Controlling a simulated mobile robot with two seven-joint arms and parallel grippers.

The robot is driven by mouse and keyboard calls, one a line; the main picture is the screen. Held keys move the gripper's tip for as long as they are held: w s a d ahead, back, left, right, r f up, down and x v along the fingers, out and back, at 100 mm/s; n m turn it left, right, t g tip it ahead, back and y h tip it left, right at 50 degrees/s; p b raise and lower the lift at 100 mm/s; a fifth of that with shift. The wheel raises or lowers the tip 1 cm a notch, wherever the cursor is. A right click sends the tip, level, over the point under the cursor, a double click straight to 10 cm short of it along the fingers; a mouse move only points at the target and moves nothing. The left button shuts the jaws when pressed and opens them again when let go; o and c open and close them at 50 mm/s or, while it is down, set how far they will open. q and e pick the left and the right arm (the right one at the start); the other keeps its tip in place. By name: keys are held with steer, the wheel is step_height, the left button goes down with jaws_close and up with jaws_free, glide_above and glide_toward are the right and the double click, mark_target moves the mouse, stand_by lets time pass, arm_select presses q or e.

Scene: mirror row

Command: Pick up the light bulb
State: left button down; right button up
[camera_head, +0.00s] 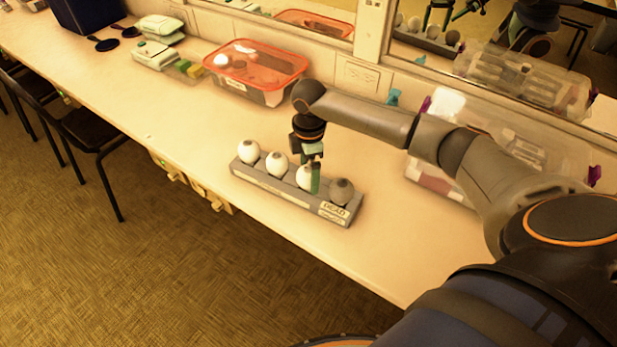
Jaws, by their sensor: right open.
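A grey rack (270,185) stands on the long table with a row of round bulbs in it. Three are white: the leftmost bulb (248,151), the second bulb (276,163) and the third bulb (303,178). The bulb at the right end (341,190) is dark grey, above a label reading "DEAD" (333,210). My right gripper (312,178) points down at the third bulb, with its green fingers open. One finger covers part of that bulb; contact cannot be told. My left gripper is not in view.
A clear bin with an orange rim (256,64) stands behind the rack by the wall. A large clear container (440,160) is behind my right arm. Mirrors (480,50) line the wall.

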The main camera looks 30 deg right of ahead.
steer(key=shift+f, duration=0.65)
steer(key=c, duration=1.1)
steer(key=shift+r, duration=0.1)
